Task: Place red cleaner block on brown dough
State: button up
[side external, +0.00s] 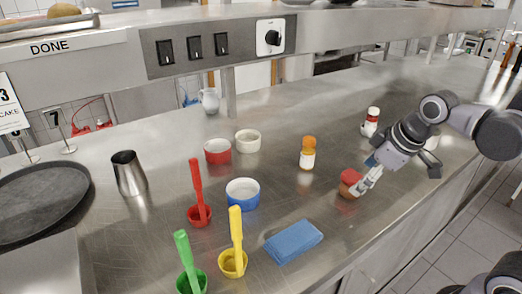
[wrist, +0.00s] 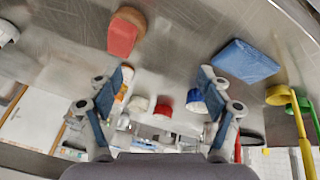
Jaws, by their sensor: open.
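The red cleaner block (side external: 351,175) rests on top of the brown dough (side external: 346,190) on the steel counter, at the right in the side view. In the wrist view the red block (wrist: 122,39) and the brown dough (wrist: 131,15) show together at upper left, touching. My gripper (side external: 367,182) is close beside them on the right and partly overlaps them in the side view. In the wrist view my gripper (wrist: 165,72) is open, with nothing between its fingers. The block lies beyond the left finger's tip, apart from it.
A blue cloth-like slab (side external: 293,241) lies nearby. An orange-capped bottle (side external: 307,154) and a red-and-white bottle (side external: 371,122) stand behind. Blue (side external: 243,194), red (side external: 217,151) and white (side external: 248,141) bowls, and several coloured cups with handles, are to the left. The counter's front edge is close.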

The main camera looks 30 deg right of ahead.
jog(key=f+m, duration=0.1)
jog(key=s+a+f+m+t, duration=0.1)
jog(key=m, duration=0.1)
jog(key=s+f+m+t, duration=0.1)
jog(key=shift+a+m, duration=0.35)
jog(key=shift+m, duration=0.05)
dwell(1.0)
